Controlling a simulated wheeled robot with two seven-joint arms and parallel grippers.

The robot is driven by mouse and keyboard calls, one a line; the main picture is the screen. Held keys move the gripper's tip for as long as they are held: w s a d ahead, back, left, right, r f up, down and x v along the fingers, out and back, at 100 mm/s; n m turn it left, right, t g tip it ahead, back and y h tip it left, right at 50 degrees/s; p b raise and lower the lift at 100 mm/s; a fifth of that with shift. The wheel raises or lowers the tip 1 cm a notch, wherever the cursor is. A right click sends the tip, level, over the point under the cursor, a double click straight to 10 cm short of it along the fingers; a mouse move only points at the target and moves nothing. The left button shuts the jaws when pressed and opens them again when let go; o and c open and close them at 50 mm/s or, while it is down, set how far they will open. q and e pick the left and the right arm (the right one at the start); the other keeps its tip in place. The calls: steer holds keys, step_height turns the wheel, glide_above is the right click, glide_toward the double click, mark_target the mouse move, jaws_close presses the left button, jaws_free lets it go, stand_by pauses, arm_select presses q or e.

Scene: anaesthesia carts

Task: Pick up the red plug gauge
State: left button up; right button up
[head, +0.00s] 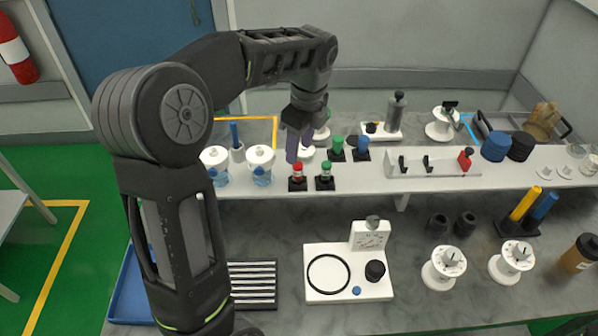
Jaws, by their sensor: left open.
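The red plug gauge (298,172) stands upright in a small black base on the raised white shelf, beside a green one (326,170) in a similar base. My left gripper (299,151) points down just above and behind the red gauge in the head view. It is open, with its fingers apart and nothing seen between them. I cannot tell exactly how far the fingertips are from the gauge. My right gripper is not in view.
Two white-lidded jars (260,166) stand left of the gauges. A green plug (338,146) and a blue plug (362,147) stand behind to the right. A white rack (432,170) is further right. The lower counter holds a white dial fixture (325,290).

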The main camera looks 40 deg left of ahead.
mark_target(298, 165)
arm_select(q)
steer(key=shift+a+f, duration=0.1)
steer(key=shift+f, duration=0.85)
steer(key=shift+f, duration=0.45)
steer(key=f+b, duration=0.1)
steer(key=f, duration=0.1)
steer(key=f+b, duration=0.2)
steer(key=shift+w+a+f+b, duration=0.1)
steer(key=shift+a+f+b, duration=0.1)
steer(key=shift+b, duration=0.1)
steer(key=shift+r, duration=0.1)
steer(key=shift+c, duration=0.2)
jaws_close()
